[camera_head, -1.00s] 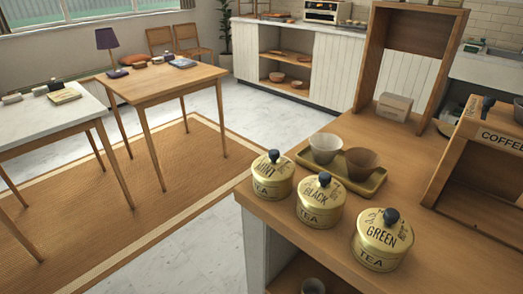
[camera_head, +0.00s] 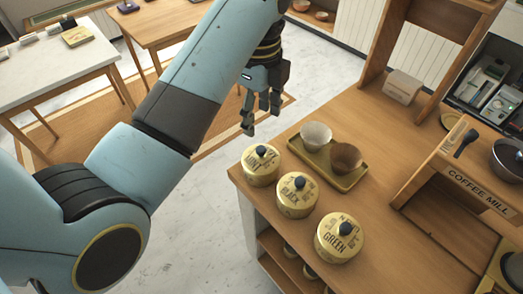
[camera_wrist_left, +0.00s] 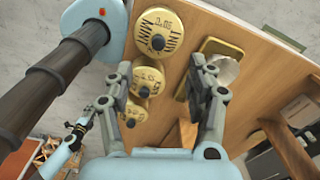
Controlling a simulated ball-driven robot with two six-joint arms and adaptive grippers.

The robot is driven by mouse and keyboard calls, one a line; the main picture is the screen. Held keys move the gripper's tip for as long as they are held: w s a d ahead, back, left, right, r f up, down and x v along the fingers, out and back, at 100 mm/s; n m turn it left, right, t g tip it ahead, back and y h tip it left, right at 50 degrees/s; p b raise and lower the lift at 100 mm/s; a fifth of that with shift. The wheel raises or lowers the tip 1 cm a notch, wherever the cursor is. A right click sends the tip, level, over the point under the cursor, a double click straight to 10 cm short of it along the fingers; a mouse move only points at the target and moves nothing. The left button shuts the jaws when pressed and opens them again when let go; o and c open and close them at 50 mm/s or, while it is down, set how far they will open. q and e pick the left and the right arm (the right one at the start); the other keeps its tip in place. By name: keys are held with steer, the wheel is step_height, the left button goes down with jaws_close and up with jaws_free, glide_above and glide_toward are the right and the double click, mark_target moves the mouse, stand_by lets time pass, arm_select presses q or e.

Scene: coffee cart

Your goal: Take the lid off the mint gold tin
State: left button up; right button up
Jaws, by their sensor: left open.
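The mint gold tin (camera_head: 260,173) stands at the near left corner of the wooden counter, its lid on, with a dark round knob on top. It also shows in the left wrist view (camera_wrist_left: 171,44). My left gripper (camera_head: 262,117) is open and empty, in the air behind and above the tin. Its spread fingers (camera_wrist_left: 160,72) frame the counter in the left wrist view, with the mint tin beyond them. A small dark jaw-like part, perhaps my right gripper (camera_wrist_left: 78,131), shows at the lower left there; its state is unclear.
The black tea tin (camera_head: 297,200) and green tea tin (camera_head: 340,242) stand in a row beside the mint tin. A tray (camera_head: 347,183) with a white cup (camera_head: 316,135) and a brown cup (camera_head: 345,156) sits close behind. A coffee mill stand (camera_head: 440,180) is at right.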

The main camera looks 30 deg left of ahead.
arm_select(q)
glide_above(260, 149)
step_height(260, 149, down, 5)
steer(key=shift+w+a+r, duration=0.15)
steer(key=shift+r, duration=0.05)
step_height(260, 149, down, 5)
steer(key=shift+f+p, duration=0.1)
steer(key=shift+p, duration=0.65)
steer(key=shift+f, duration=0.25)
steer(key=c, duration=0.3)
jaws_close()
